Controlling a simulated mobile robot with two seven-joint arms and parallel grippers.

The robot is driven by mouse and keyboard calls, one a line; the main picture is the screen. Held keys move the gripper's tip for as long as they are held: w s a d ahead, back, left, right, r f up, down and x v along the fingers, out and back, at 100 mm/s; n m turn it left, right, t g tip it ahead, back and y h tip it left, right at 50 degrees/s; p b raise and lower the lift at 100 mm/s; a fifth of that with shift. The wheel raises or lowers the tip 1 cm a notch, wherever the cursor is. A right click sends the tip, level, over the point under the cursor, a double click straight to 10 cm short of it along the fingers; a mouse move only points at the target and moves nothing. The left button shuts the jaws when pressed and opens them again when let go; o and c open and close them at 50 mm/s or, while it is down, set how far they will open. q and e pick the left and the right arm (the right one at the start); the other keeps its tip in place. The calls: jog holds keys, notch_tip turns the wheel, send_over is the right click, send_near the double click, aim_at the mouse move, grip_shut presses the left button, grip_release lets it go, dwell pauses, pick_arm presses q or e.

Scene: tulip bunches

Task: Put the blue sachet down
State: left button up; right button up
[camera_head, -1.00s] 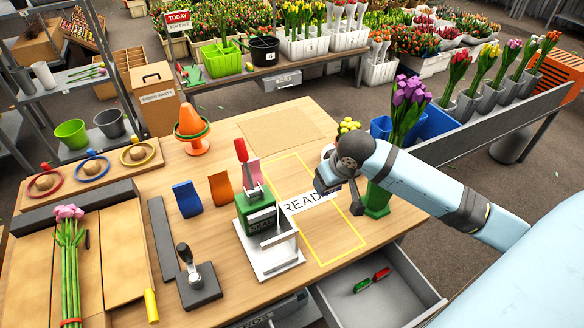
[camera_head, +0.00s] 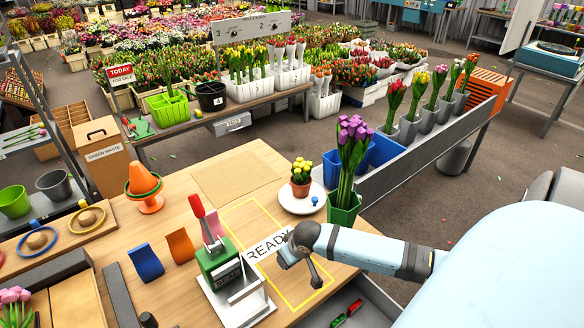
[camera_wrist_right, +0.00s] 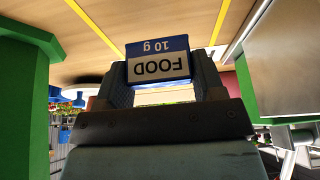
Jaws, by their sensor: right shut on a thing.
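My right gripper (camera_head: 300,266) hangs over the right part of the yellow-outlined READY area (camera_head: 264,246) on the wooden table. In the right wrist view its jaws (camera_wrist_right: 160,84) are shut on the blue sachet (camera_wrist_right: 158,46), a blue packet with a white label reading "FOOD 10 g". In the head view the gripper hides the sachet. I cannot tell whether the sachet touches the table. My left gripper is out of view.
Behind are a saucer (camera_head: 290,204) with a potted yellow plant (camera_head: 301,176) and a green vase (camera_head: 343,212) of purple tulips. An open drawer (camera_head: 362,308) is in front.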

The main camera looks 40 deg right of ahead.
jog(key=shift+f, duration=1.85)
jog(key=shift+f, duration=0.15)
jog(key=o, duration=0.9)
jog(key=v, duration=1.2)
jog(key=s+a+f+y, duration=0.1)
jog(key=a+f, duration=0.1)
jog(key=a, duration=0.1)
jog(key=s+a+f+n+t, duration=0.1)
jog(key=a+f, duration=0.1)
jog(key=a, duration=0.1)
jog(key=s+a+f+n+t+y, duration=0.1)
jog(key=a+f, duration=0.1)
jog(key=a, duration=0.1)
jog(key=shift+s+a+f+y, duration=0.15)
jog(key=shift+s+a+y, duration=0.15)
jog(key=shift+s+a, duration=0.1)
jog(key=s+a+t, duration=0.1)
jog(key=s+a, duration=0.1)
jog(key=a, duration=0.1)
jog(key=s+a+f+n+t, duration=0.1)
jog(key=a+t, duration=0.1)
jog(key=a, duration=0.1)
jog(key=s+a+n+t+y, duration=0.1)
jog(key=s+a, duration=0.1)
jog(key=a, duration=0.2)
jog(key=shift+s+f, duration=0.35)
jog(key=shift+f, duration=0.05)
